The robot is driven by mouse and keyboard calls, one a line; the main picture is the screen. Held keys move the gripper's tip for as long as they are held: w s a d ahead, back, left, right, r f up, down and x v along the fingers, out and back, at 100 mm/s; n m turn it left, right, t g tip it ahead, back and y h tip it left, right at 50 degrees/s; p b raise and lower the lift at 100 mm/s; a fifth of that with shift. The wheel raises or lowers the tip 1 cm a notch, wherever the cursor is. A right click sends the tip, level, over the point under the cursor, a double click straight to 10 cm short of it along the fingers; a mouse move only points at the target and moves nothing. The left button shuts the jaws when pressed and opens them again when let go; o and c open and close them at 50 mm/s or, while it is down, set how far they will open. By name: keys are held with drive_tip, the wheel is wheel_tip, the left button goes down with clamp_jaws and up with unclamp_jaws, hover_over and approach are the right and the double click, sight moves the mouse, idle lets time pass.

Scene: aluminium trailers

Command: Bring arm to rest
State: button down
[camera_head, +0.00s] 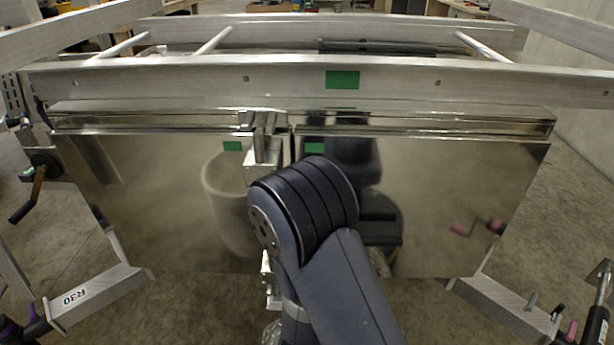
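My dark grey arm (345,290) rises from the bottom centre and ends in view at a thick black-banded joint (315,200). This joint stands in front of the shiny metal panel of a trailer (450,190). I cannot make out my gripper; it is probably hidden behind the joint. A silver metal block with upright prongs (263,158) shows just above and left of the joint, at the panel's top edge. I cannot tell whether it touches my arm. More silver parts show below the joint, partly covered by the arm.
An aluminium rail (200,85) with a green patch (342,80) crosses above the panel. A hand crank (30,195) is at left. Frame legs stand at lower left (95,295) and lower right (510,305). Bare concrete floor (575,200) lies at right.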

wheel_tip(320, 180, up, 5)
drive_tip(key=p, duration=0.5)
wheel_tip(320, 180, down, 8)
drive_tip(key=b, duration=0.9)
drive_tip(key=shift+r, duration=0.2)
drive_tip(key=n+y+b, duration=0.1)
drive_tip(key=n+b, duration=0.1)
drive_tip(key=b, duration=0.2)
drive_tip(key=d+n+y+b, duration=0.1)
drive_tip(key=n+y+b, duration=0.1)
drive_tip(key=b, duration=0.2)
drive_tip(key=shift+s+d+r+n+b, duration=0.1)
drive_tip(key=shift+s+d+n+b, duration=0.1)
drive_tip(key=shift+n+b, duration=0.2)
drive_tip(key=n+b, duration=0.1)
drive_tip(key=b, duration=0.2)
drive_tip(key=n+y+b, duration=0.1)
drive_tip(key=b, duration=0.3)
drive_tip(key=shift+d+n+y, duration=0.3)
drive_tip(key=shift+d+n, duration=0.05)
drive_tip(key=shift+n, duration=0.05)
